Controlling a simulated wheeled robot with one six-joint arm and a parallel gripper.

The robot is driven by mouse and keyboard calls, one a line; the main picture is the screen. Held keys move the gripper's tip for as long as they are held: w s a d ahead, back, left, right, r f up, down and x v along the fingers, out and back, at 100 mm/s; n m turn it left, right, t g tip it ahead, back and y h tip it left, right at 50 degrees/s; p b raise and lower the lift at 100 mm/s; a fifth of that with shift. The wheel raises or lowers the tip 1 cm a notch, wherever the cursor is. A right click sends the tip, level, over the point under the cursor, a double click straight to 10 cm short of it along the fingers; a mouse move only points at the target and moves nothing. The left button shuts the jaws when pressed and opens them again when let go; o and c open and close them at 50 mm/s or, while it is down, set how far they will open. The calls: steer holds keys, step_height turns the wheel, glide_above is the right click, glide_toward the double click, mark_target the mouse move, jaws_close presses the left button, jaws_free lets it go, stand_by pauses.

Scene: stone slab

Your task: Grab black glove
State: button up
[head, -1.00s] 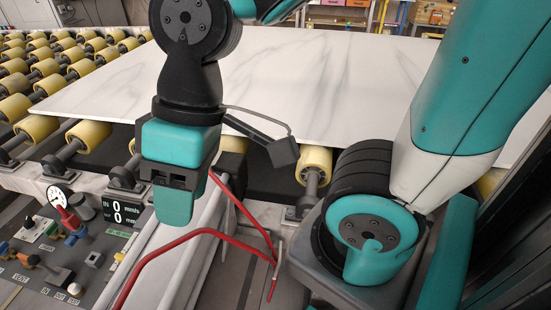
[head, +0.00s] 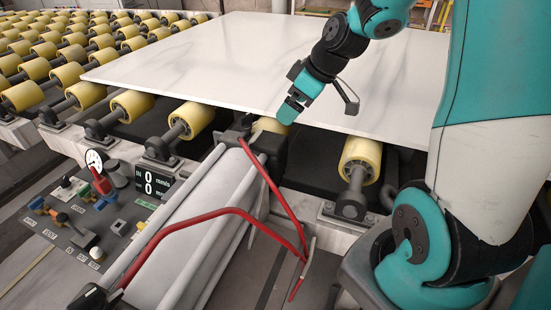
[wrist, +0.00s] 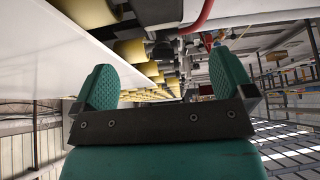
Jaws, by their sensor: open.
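I cannot make out a black glove in either view. My gripper (head: 290,108) hangs at the near edge of the white slab, above the rollers, in the head view. In the wrist view my gripper (wrist: 165,85) shows two teal fingers wide apart with nothing between them. The slab (head: 200,65) lies flat on the rollers; its pale face also fills the left of the wrist view (wrist: 50,70).
Yellow rollers (head: 131,106) carry the slab. A control panel with a gauge and knobs (head: 80,215) is at the left. Grey floor shows at the bottom.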

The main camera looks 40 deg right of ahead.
mark_target(269, 139)
steer(key=x, duration=1)
steer(key=shift+w+a+f, duration=0.1)
steer(key=shift+a+f, duration=0.05)
steer(key=shift+f, duration=0.1)
steer(key=x, duration=0.5)
steer(key=shift+f, duration=0.25)
steer(key=c, duration=0.8)
steer(key=shift+o, duration=0.2)
steer(key=shift+d+r, duration=0.1)
steer(key=shift+d, duration=0.1)
